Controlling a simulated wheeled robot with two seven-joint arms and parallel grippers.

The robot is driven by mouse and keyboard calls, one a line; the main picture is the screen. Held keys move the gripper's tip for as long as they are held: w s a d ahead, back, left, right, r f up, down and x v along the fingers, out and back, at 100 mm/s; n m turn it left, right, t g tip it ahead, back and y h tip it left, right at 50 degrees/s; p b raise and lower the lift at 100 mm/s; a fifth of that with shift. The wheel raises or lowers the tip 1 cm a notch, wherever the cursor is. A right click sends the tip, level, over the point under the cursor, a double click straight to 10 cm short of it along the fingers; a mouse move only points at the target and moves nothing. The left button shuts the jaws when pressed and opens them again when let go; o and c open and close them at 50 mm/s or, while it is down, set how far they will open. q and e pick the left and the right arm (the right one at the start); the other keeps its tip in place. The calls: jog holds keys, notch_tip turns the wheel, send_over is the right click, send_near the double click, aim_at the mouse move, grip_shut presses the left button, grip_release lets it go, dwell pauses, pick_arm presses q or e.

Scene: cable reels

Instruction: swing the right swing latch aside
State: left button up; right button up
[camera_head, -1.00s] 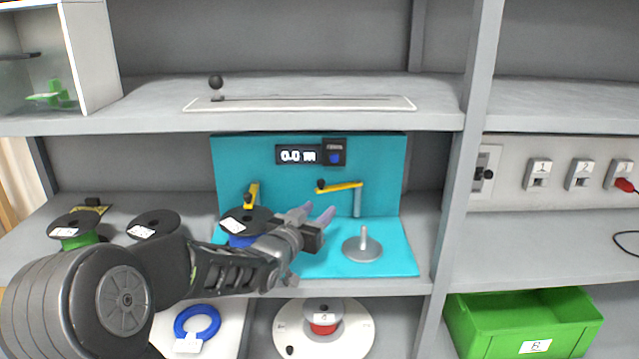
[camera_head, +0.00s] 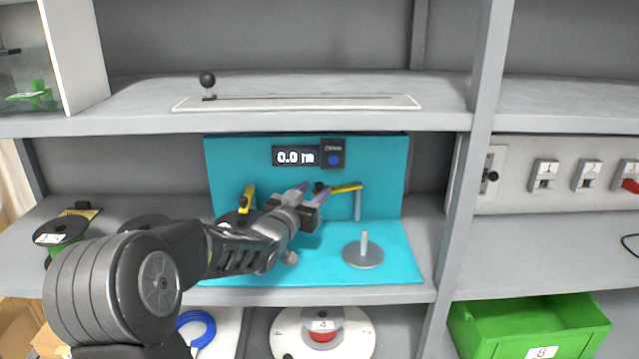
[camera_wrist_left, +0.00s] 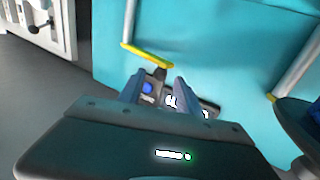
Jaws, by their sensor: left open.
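The right swing latch (camera_head: 347,188) is a yellow bar on a grey post at the teal station, lying roughly level and pointing left, with a black knob at its free end. It also shows in the left wrist view (camera_wrist_left: 147,55), just beyond my fingertips. My left gripper (camera_head: 312,191) is open and empty, its fingers pointing at the knob end; whether they touch it I cannot tell. The fingers also show in the wrist view (camera_wrist_left: 158,84). The left swing latch (camera_head: 248,197) stands steeply, partly hidden by my arm. My right gripper is out of view.
A display (camera_head: 296,157) with a blue button is on the teal back panel (camera_head: 235,160). A bare spindle with a round grey base (camera_head: 363,256) stands right of my gripper. The shelf above overhangs the station. A green bin (camera_head: 480,325) is lower right.

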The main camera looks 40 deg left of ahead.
aim_at(318, 187)
pick_arm(q)
jog(key=shift+p+x, duration=0.3)
jog(key=shift+x, duration=1.55)
grip_shut()
